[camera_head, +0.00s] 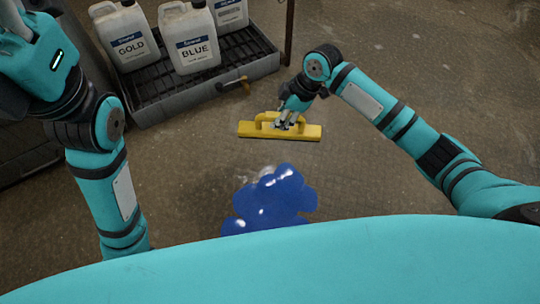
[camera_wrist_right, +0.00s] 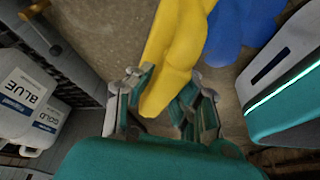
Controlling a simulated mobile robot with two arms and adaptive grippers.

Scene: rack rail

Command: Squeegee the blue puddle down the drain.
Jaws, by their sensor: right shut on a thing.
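The blue puddle (camera_head: 272,202) lies on the floor just beyond my teal body, which may hide its near edge; it also shows at the top of the right wrist view (camera_wrist_right: 240,25). The yellow squeegee (camera_head: 255,130), a long bar with a loop handle, is above the puddle in the head view, apart from it. My right gripper (camera_head: 287,123) is shut on the squeegee's handle; its fingers flank the yellow handle in the right wrist view (camera_wrist_right: 163,108). I cannot make out a drain. My left arm is at the left; its gripper is not in view.
A dark grated tray (camera_head: 150,97) at the upper left holds white jugs, including one labelled GOLD (camera_head: 126,38) and one labelled BLUE (camera_head: 188,40). A brass tap (camera_head: 234,84) sticks out from its front. The brown floor right of the puddle is clear.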

